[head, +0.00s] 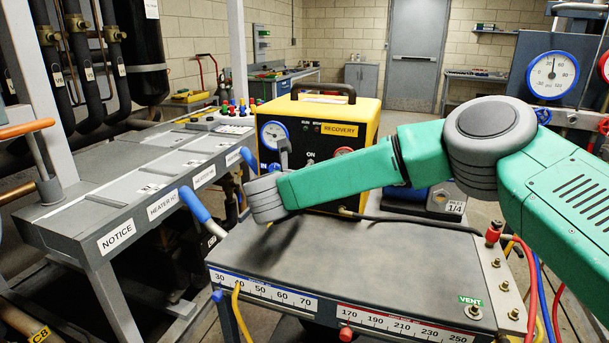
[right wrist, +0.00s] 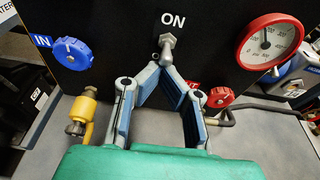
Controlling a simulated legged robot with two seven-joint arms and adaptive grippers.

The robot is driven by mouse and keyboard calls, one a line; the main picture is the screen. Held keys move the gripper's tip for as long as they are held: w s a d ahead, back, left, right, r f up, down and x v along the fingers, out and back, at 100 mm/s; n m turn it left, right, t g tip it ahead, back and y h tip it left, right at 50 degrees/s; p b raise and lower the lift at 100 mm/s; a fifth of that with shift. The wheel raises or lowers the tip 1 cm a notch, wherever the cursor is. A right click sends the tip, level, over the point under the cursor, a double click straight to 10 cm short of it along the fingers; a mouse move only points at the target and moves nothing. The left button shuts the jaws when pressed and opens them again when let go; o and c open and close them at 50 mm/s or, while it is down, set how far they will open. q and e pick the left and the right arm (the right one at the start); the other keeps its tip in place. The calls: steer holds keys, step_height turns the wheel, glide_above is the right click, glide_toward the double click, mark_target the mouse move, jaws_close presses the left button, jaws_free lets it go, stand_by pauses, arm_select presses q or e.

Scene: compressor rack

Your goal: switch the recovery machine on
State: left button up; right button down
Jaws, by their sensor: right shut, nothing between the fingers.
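The recovery machine (head: 365,112) is a yellow box with a black front, a RECOVERY label and a black handle, standing behind the grey bench top. Its metal toggle switch (right wrist: 168,43) sits under the word ON in the right wrist view. I cannot tell for sure which way the lever is set. My right gripper (right wrist: 165,70) is shut and empty, its fingertips just below the switch. I cannot tell whether they touch it. In the head view the right gripper (head: 284,150) is in front of the machine's panel, and my arm hides the panel's lower part. My left gripper is not in view.
A blue IN knob (right wrist: 73,53), a red knob (right wrist: 220,97) and a red-rimmed gauge (right wrist: 270,41) flank the switch. A yellow fitting (right wrist: 81,112) stands at left. A blue-handled lever (head: 196,206) rises left of the grey bench (head: 400,262). A black hose lies on the bench.

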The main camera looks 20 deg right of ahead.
steer(key=shift+d+r+g+y+p, duration=0.1)
steer(key=shift+r+g+y+p, duration=0.2)
steer(key=shift+g+y+p, duration=0.35)
steer(key=shift+r+p, duration=0.35)
steer(key=shift+r, duration=0.55)
